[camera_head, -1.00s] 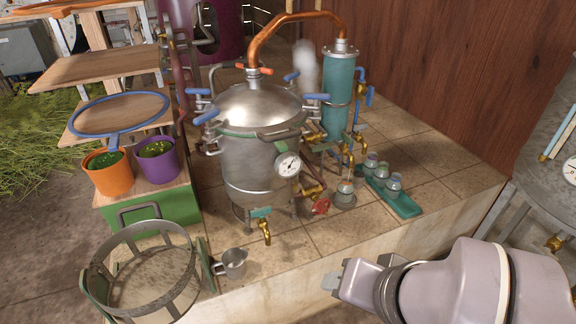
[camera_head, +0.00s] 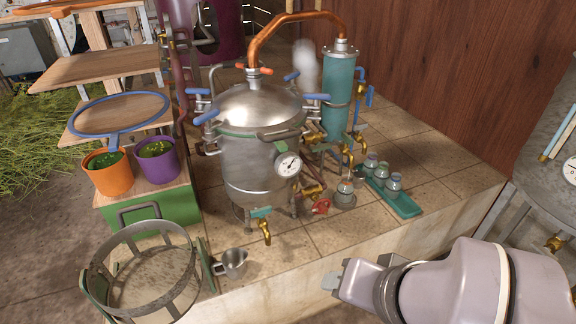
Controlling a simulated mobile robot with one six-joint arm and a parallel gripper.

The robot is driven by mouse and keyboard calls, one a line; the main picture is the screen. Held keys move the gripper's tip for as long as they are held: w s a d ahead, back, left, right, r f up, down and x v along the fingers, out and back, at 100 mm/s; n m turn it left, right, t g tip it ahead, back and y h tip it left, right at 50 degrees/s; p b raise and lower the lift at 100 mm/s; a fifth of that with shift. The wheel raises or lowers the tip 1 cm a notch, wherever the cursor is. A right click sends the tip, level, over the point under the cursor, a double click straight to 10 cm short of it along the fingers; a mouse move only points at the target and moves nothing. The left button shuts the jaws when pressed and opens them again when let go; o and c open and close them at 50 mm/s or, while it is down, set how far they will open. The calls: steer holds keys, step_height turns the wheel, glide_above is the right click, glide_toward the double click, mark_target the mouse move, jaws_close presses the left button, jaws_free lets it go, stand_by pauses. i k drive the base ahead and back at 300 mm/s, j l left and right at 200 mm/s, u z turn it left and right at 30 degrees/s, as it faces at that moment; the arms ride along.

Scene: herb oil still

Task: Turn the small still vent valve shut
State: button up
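The small still (camera_head: 258,165) is a steel pot with a domed lid, a round dial gauge (camera_head: 288,165) and blue clamp handles. An orange-red lever (camera_head: 267,71) sits on the lid's top fitting beside the copper pipe. A white plume of vapour (camera_head: 305,66) rises behind the lid's right side. A red handwheel (camera_head: 320,206) sits low at the pot's right foot. I cannot tell for sure which of these handles is the vent valve. My gripper (camera_head: 345,281) is at the lower right, in front of the tiled ledge, apart from the still; its finger opening cannot be made out.
A teal condenser column (camera_head: 338,95) stands right of the still, joined by the copper pipe (camera_head: 295,20). A green tray (camera_head: 403,206) with several jars, a metal cup (camera_head: 233,262) and a brass tap (camera_head: 264,230) are near the front. A round metal basket (camera_head: 110,247) stands lower left.

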mark_target(319, 146)
steer(key=i+l+u, duration=0.2)
steer(key=i, duration=0.2)
steer(key=i+l+u, duration=0.1)
steer(key=i+u, duration=0.15)
steer(key=i, duration=0.15)
steer(key=i+l+u, duration=0.2)
steer(key=i+l, duration=0.05)
steer(key=i, duration=0.1)
